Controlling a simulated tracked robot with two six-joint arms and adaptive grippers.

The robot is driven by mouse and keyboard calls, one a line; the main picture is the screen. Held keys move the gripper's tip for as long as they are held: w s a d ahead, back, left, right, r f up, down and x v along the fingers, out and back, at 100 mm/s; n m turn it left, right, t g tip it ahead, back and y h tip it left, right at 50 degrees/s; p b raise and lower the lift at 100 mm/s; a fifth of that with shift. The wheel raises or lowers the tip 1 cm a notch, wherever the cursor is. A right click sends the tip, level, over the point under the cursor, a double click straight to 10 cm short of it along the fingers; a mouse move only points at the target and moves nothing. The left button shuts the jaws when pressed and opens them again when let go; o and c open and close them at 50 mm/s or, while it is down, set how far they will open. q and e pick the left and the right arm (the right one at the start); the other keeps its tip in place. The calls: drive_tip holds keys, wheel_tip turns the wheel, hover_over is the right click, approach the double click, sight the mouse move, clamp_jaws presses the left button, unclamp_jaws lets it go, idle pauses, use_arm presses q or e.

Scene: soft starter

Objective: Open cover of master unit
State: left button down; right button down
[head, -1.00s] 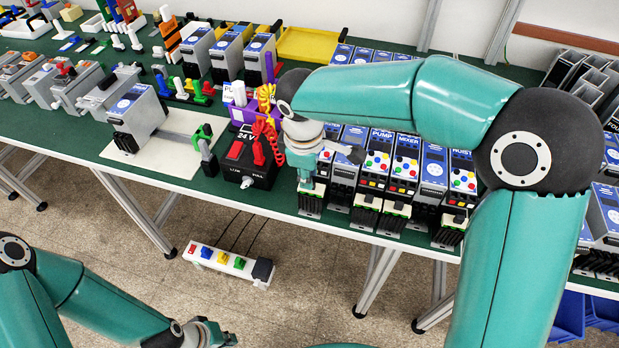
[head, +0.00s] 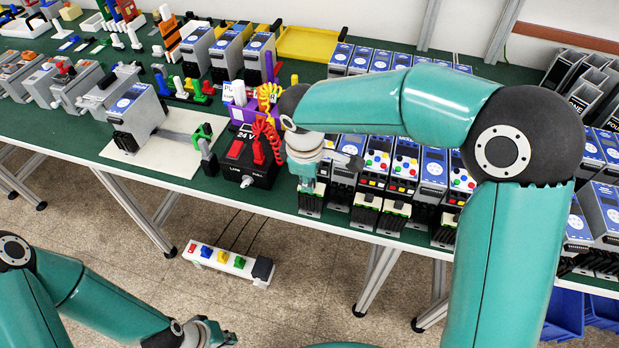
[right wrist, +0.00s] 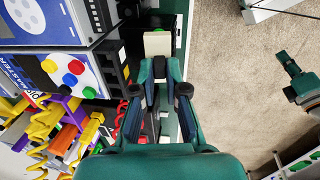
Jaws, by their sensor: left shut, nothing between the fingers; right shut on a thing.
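The master unit (right wrist: 55,70), a grey box with a blue label and colored buttons, shows at the left of the right wrist view, its label partly cut off. In the head view my right arm hides most of it at the left end of the front row; its lower front (head: 311,197) shows. My right gripper (right wrist: 160,82) is at the unit's front, shut on a small part there that looks like its cover; the fingers mostly hide it. A pale block (right wrist: 157,43) is just beyond the fingertips. My left gripper (head: 222,338) is shut and empty, low, away from the table.
A black 24 V supply (head: 250,165) with red leads stands left of the right gripper. Similar units (head: 404,165) stand close on the right. A power strip (head: 230,262) lies on the floor. The green table's front edge is near the units.

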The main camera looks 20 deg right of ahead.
drive_tip(key=shift+f+b, duration=0.2)
drive_tip(key=shift+b, duration=0.35)
drive_tip(key=s+f+t+h+b, duration=0.1)
drive_tip(key=t+h+b, duration=0.2)
drive_tip(key=b, duration=1.1)
drive_tip(key=s+a+f+t+h+b, duration=0.1)
drive_tip(key=t+h+b, duration=0.3)
drive_tip(key=t+b, duration=0.4)
drive_tip(key=s+a+f+t+h+b, duration=0.1)
drive_tip(key=t+h+b, duration=0.3)
drive_tip(key=b, duration=1.6)
drive_tip(key=shift+s+a+f+t+b, duration=0.1)
drive_tip(key=shift+s+t+b, duration=0.1)
drive_tip(key=shift+t, duration=0.15)
drive_tip(key=shift+s+a+f+t+b, duration=0.1)
drive_tip(key=shift+t+b, duration=0.1)
drive_tip(key=shift+t, duration=0.15)
drive_tip(key=shift+r, duration=0.1)
drive_tip(key=c, duration=1.5)
unclamp_jaws()
drive_tip(key=shift+r, duration=0.2)
